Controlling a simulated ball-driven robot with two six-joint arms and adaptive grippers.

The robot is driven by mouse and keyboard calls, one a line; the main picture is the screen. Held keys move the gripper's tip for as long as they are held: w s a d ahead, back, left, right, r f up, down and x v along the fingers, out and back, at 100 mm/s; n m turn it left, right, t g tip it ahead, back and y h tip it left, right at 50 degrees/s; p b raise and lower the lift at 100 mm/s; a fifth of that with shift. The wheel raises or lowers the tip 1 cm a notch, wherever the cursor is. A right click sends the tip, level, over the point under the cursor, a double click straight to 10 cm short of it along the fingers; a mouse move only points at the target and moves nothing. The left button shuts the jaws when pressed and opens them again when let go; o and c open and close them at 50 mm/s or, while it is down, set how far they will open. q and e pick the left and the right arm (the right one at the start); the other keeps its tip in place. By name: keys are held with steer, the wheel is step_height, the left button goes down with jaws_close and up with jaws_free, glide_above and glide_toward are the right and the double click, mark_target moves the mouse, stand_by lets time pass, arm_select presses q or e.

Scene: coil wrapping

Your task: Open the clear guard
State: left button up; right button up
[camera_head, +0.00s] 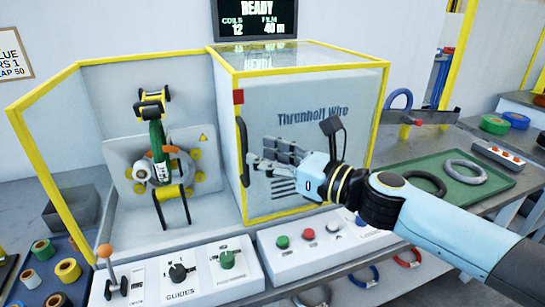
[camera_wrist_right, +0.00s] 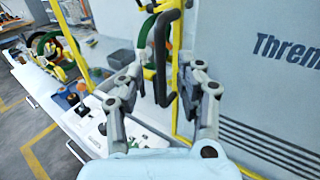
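A black upright handle (camera_head: 242,150) stands at the left edge of the yellow-edged panel lettered Threnholt Wire (camera_head: 340,85). I cannot tell whether this panel is the clear guard itself or lies behind it. A red block (camera_head: 238,97) sits above the handle. My right gripper (camera_head: 252,166) reaches in from the right, in front of the panel, its fingers close to the handle. In the right wrist view the gripper (camera_wrist_right: 165,92) has its fingers spread, with the black handle (camera_wrist_right: 160,60) ahead between them. No grip on it shows. My left gripper is out of view.
The wrapping head (camera_head: 165,165) with a green coil stands in the left bay. Control boxes with knobs (camera_head: 180,273) and buttons (camera_head: 310,235) line the front edge. A green tray (camera_head: 490,195) with rings lies right. Tape rolls (camera_head: 68,270) sit at lower left.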

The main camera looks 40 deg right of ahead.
steer(key=shift+v, duration=0.95)
